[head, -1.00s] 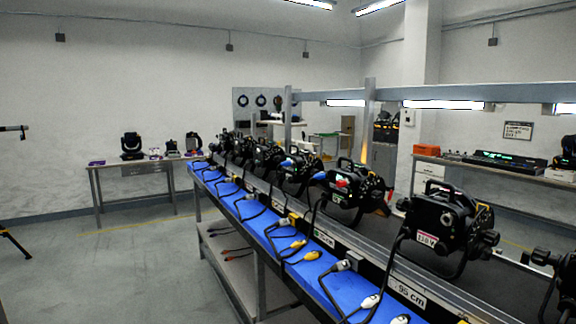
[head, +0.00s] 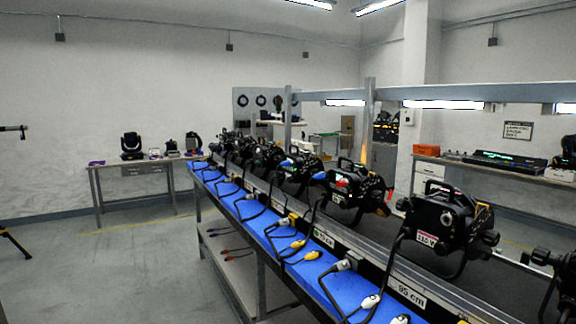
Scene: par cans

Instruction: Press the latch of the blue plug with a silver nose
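I cannot pick out a blue plug with a silver nose for sure. Cables with plugs lie along the long blue mat (head: 265,238) at the front of the bench. Yellow plugs (head: 312,255) and a white-ended plug (head: 371,301) lie on the mat; another white-ended one (head: 400,319) is at the bottom edge. Any latch is too small to see. Neither of my grippers is in view.
Several black par cans (head: 445,222) stand in a row behind the mat. A shelf (head: 222,250) with cables runs below. A side table (head: 140,166) stands at the back left, a workbench (head: 490,168) at the right. The floor (head: 110,270) at left is mostly clear.

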